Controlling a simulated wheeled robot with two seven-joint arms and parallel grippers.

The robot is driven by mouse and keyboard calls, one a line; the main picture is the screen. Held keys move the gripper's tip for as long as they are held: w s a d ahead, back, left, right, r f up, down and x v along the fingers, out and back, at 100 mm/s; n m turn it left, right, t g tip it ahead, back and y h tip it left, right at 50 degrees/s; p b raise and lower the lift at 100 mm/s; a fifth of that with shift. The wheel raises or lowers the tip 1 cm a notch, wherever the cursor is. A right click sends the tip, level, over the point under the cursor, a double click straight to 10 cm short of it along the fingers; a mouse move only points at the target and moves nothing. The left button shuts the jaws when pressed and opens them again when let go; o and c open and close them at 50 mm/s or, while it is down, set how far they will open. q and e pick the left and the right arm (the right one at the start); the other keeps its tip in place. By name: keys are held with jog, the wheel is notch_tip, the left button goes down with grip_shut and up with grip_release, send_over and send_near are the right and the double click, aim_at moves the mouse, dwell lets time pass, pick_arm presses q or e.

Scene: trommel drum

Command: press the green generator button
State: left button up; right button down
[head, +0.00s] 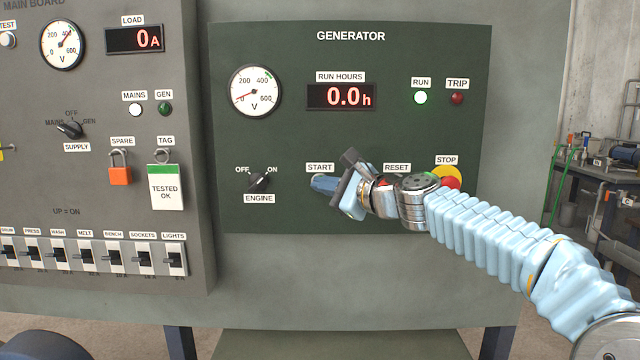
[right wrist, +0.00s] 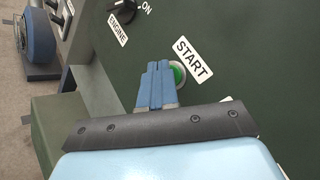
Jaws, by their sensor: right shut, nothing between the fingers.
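The green START button (right wrist: 179,73) shows in the right wrist view as a green disc in a pale ring, beside its START label (right wrist: 193,56). My right gripper (right wrist: 157,68) is shut and empty, its blue fingers together, and their tips overlap the left side of the button in that view. In the head view my right gripper (head: 322,183) is just under the START label (head: 320,168), and the button is hidden behind it. I cannot tell whether the fingertips touch the button. My left gripper is not in view.
The dark green generator panel (head: 300,140) has an ENGINE switch (head: 259,181) on the left. A red STOP button (head: 451,183) on yellow is partly behind my right arm. The RUN lamp (head: 420,97) glows bright; the TRIP lamp (head: 457,98) is dark red. RUN HOURS reads 0.0.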

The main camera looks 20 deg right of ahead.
jog(key=shift+s, duration=0.1)
jog(key=shift+s+a+b, duration=0.25)
jog(key=shift+s+b, duration=0.1)
jog(key=shift+s, duration=0.35)
jog(key=s, duration=0.2)
jog(key=s+a+b, duration=0.1)
jog(key=s, duration=0.1)
jog(key=shift+s+a, duration=0.2)
jog(key=shift+s, duration=0.2)
dwell(0.6)
